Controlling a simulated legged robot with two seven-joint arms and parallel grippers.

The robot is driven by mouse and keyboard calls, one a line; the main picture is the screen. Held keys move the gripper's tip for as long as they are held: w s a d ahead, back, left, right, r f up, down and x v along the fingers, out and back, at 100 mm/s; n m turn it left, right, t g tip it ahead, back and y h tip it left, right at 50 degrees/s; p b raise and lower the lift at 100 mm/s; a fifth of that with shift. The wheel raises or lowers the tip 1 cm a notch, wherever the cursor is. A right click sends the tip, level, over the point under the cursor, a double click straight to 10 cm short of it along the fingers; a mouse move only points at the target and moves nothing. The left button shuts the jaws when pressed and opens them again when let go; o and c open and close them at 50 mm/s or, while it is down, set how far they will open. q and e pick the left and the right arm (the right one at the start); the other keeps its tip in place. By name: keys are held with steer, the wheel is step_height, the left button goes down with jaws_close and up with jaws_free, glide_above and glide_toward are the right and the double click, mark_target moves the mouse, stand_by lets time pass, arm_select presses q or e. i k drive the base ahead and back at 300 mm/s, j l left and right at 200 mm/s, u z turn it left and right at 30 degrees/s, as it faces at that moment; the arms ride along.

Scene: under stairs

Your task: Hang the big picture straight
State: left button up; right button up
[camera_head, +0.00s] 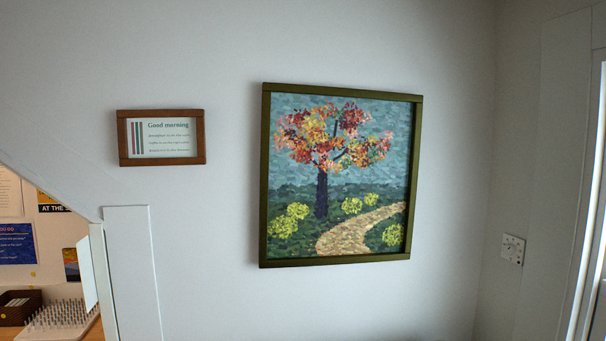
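The big picture (337,178) hangs on the white wall right of the middle. It shows a tree with red and orange leaves and a winding path, in a dark green-brown frame. Its top edge runs slightly down to the right and its bottom edge slightly up to the right; from this angled view I cannot tell exactly how far it is tilted. Neither of my grippers is in view, and nothing touches the picture.
A small brown-framed "Good morning" sign (161,137) hangs to the left. A wall switch or dial (513,248) is on the right wall. At lower left, an opening shows posters, a dark box (19,306) and a white pegged board (58,318). The wall around the picture is clear.

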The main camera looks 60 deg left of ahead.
mark_target(339, 168)
steer(key=u, duration=1.7)
